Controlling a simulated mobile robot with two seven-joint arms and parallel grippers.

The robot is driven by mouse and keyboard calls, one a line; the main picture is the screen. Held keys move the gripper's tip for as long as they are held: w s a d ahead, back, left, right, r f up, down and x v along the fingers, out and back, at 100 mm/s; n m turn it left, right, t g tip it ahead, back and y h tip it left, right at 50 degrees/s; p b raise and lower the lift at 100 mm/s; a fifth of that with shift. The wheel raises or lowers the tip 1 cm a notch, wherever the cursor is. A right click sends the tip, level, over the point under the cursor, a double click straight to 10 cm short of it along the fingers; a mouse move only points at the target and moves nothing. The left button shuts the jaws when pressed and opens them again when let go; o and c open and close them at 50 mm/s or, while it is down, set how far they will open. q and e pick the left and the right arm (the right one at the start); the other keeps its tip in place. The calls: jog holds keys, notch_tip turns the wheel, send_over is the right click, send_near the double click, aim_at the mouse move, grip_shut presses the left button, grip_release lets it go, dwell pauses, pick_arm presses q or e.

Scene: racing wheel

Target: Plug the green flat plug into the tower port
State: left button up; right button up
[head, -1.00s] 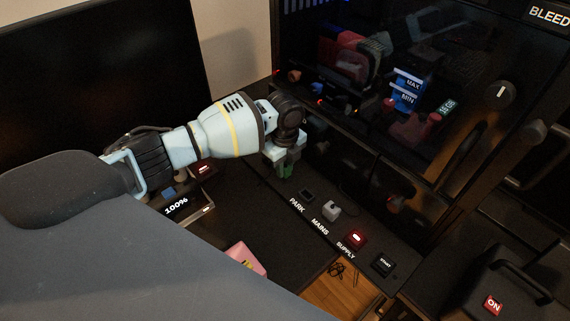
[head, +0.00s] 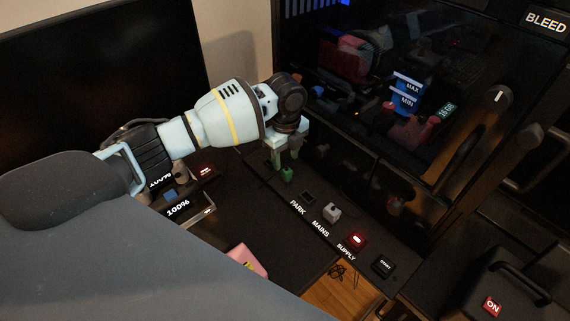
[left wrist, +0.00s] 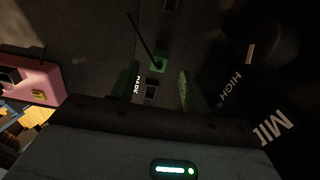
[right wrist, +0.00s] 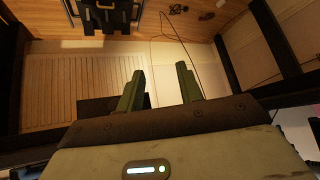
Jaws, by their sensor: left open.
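The green plug (head: 287,174) sits on the dark strip at the foot of the tower, behind the PARK socket. My left gripper (head: 286,156) is open just above it, with its fingers apart and nothing between them. In the left wrist view the green plug (left wrist: 158,65) shows beyond the fingertips, with a thin dark cable rising from it. The black tower (head: 365,150) with a glass front stands behind the strip. I cannot make out which opening is its port. My right gripper (right wrist: 158,72) is open and empty over the wooden floor.
A black ON box (head: 500,290) stands right.

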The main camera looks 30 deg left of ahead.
pick_arm(q)
jog(key=shift+r, duration=1.2)
